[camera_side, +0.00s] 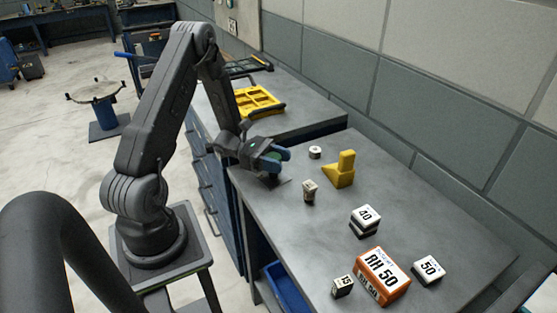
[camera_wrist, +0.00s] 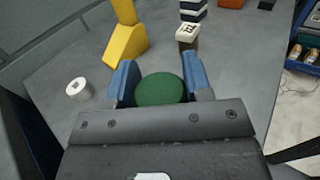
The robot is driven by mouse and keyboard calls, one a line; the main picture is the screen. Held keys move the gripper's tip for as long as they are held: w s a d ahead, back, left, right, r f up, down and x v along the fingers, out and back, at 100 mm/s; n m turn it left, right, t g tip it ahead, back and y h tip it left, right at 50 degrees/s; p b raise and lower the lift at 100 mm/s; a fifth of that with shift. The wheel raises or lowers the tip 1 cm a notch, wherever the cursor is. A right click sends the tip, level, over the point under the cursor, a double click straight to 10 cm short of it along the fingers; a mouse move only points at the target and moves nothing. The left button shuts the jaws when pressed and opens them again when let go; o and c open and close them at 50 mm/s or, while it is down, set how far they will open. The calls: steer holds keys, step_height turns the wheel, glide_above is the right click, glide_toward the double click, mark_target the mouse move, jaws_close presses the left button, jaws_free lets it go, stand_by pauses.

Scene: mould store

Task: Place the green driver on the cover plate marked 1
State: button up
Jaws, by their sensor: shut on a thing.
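My gripper (camera_side: 275,160) is low over the near-left end of the grey bench, with its blue fingers on either side of a green round-topped thing. In the wrist view my gripper (camera_wrist: 160,88) is shut on this green driver (camera_wrist: 160,90). Only its round green top shows clearly; the rest is hidden by the gripper. I cannot make out a cover plate marked 1. A small block with a dark mark on its white top (camera_side: 310,186) stands right of my gripper; it also shows in the wrist view (camera_wrist: 187,33), but its mark is not readable.
A white round piece (camera_side: 315,152) and a yellow stepped block (camera_side: 341,172) stand behind. Blocks marked 40 (camera_side: 365,216), 50 (camera_side: 429,268) and 15 (camera_side: 342,285) and an orange RH 50 box (camera_side: 381,276) stand farther right. The bench middle has free room.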

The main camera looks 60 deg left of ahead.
steer(key=shift+f, duration=0.1)
steer(key=o, duration=1)
